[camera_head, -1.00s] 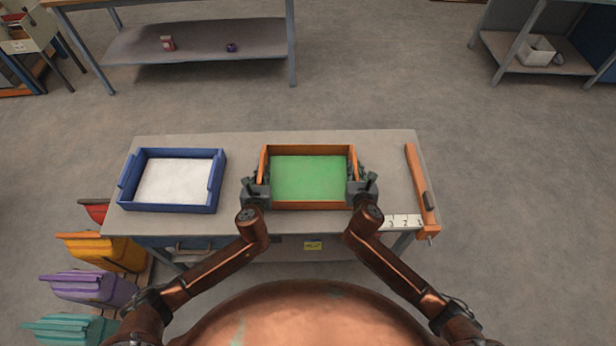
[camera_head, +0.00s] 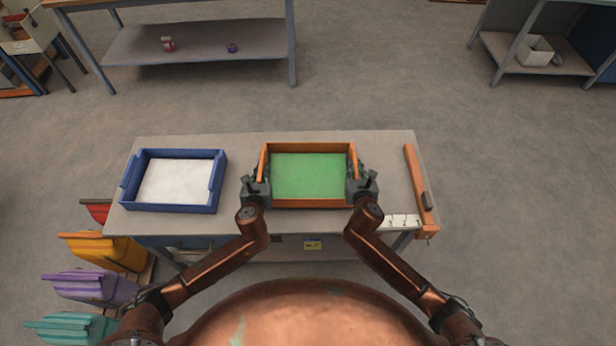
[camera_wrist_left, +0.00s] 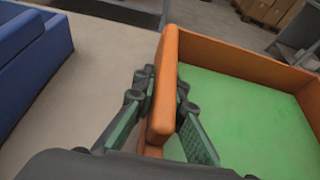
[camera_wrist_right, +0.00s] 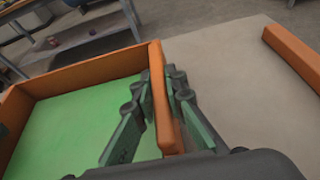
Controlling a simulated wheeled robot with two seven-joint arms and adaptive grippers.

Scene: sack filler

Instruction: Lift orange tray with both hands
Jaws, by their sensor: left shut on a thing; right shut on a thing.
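The orange tray (camera_head: 308,203) with a green inside is at the middle of the grey table in the head view. My left gripper (camera_head: 262,184) is shut on the tray's left wall. In the left wrist view its fingers (camera_wrist_left: 165,105) lie on both sides of the orange wall (camera_wrist_left: 162,85). My right gripper (camera_head: 356,184) is shut on the tray's right wall. In the right wrist view its fingers (camera_wrist_right: 160,100) straddle that wall (camera_wrist_right: 160,75). The tray looks level. I cannot tell whether its bottom touches the table.
A blue tray (camera_head: 218,185) with a white inside stands on the table (camera_head: 240,150) to the left. An orange bar (camera_head: 416,180) with a dark handle lies along the right edge. Coloured bins (camera_head: 100,250) stand at the lower left. A shelf bench (camera_head: 200,42) stands behind.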

